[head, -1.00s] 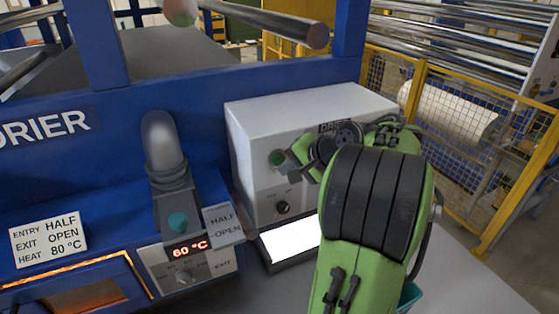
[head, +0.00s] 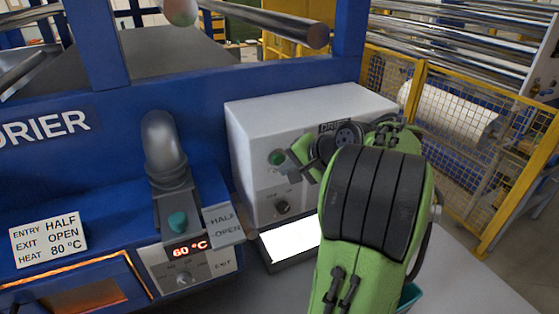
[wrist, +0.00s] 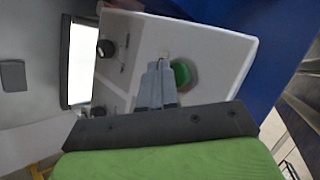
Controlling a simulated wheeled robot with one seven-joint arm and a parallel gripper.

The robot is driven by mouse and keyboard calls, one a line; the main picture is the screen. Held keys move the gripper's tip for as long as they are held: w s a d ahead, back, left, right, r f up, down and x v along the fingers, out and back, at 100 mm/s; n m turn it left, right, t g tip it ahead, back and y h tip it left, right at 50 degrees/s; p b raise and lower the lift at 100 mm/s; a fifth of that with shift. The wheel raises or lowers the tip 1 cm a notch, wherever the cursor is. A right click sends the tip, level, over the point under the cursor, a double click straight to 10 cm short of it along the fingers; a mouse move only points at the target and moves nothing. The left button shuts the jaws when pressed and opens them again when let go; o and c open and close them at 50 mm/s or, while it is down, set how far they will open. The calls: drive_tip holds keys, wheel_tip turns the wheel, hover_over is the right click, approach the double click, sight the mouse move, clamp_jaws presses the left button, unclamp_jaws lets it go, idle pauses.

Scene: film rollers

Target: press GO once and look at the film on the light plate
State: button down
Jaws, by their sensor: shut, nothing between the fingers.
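The green round button (head: 277,158) is on the front of the white DRIER box (head: 300,105). In the wrist view the green button (wrist: 181,73) is just right of my gripper's (wrist: 160,64) closed fingertips; whether they touch it is unclear. In the head view my green arm and wrist cover the right part of the box front, and the fingertips are hard to make out. The light plate (head: 291,237) glows white below the box, with no film visible on its shown part; my arm hides its right end.
A dark knob (head: 282,207) is below the button. A yellow mesh fence (head: 450,130) stands right.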

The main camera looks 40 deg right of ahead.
drive_tip(key=shift+w, duration=0.15)
drive_tip(key=shift+w+d+p, duration=0.15)
drive_tip(key=shift+w+p, duration=0.15)
drive_tip(key=shift+p, duration=0.1)
drive_tip(key=shift+w+d+p, duration=0.1)
drive_tip(key=shift+w+p, duration=0.25)
drive_tip(key=shift+w, duration=0.1)
idle(0.8)
drive_tip(key=shift+s, duration=0.15)
drive_tip(key=shift+s+a, duration=0.25)
drive_tip(key=shift+s, duration=0.5)
drive_tip(key=shift+b, duration=0.3)
drive_tip(key=shift+s+a+b, duration=0.2)
drive_tip(key=shift+s+a, duration=0.05)
drive_tip(key=shift+s, duration=0.55)
drive_tip(key=shift+s+a+b, duration=0.15)
drive_tip(key=shift+s+a, duration=0.05)
drive_tip(key=shift+s, duration=0.6)
drive_tip(key=shift+s+a+b, duration=0.2)
drive_tip(key=shift+s+a, duration=0.05)
drive_tip(key=shift+s, duration=0.55)
